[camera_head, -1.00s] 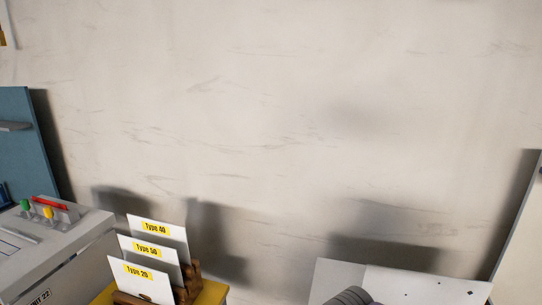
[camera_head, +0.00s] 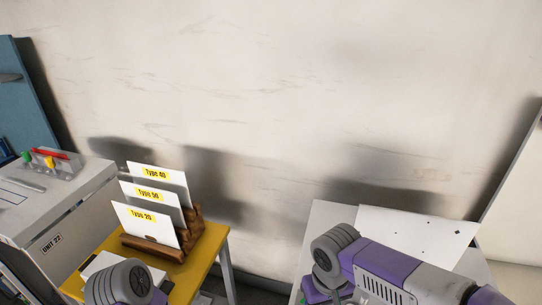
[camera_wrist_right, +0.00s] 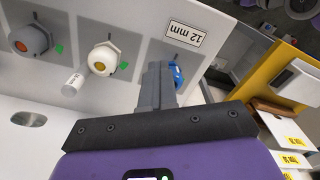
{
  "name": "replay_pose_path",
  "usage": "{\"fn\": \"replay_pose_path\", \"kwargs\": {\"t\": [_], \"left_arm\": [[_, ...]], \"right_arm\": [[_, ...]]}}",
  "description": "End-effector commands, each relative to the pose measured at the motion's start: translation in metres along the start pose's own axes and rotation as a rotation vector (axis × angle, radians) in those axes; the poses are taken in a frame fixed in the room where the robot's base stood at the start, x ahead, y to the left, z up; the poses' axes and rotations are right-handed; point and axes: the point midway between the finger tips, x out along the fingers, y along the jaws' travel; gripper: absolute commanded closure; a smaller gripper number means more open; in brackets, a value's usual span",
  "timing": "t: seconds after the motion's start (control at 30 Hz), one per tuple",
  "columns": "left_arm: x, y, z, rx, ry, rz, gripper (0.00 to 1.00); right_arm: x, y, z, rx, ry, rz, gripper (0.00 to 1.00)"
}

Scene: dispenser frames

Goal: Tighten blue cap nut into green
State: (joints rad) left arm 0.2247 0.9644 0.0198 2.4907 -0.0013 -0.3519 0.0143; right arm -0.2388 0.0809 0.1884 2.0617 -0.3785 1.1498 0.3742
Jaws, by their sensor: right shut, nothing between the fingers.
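In the right wrist view a blue cap nut (camera_wrist_right: 178,77) sits on the pale panel (camera_wrist_right: 145,18), partly hidden behind the fingers of my right gripper (camera_wrist_right: 160,72). The blue nut's pointer is hidden. My left gripper is not in view.
A white cap nut (camera_wrist_right: 103,60) and a grey one (camera_wrist_right: 28,40) sit left of the blue nut, with green marks. A "12 mm" label (camera_wrist_right: 185,37) is above it. In the head view, a card holder (camera_head: 160,248) stands on the yellow table (camera_head: 212,245) beside a grey unit (camera_head: 60,215).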

Motion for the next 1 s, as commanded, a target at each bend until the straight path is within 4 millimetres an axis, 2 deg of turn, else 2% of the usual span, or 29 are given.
{"fn": "replay_pose_path", "kwargs": {"t": [0.03,0.4,0.77,1.0], "left_arm": [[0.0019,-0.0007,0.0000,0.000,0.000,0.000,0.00],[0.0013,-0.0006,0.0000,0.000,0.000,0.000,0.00],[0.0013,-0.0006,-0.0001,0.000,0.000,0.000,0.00],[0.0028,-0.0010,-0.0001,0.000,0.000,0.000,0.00]], "right_arm": [[0.0138,-0.0102,0.0070,-0.020,-0.037,-0.011,1.00],[0.0136,-0.0183,0.0051,-0.024,-0.036,-0.011,1.00],[0.0138,-0.0180,0.0050,-0.021,-0.036,-0.011,1.00],[0.0140,-0.0196,0.0106,-0.018,-0.038,-0.011,1.00]]}}
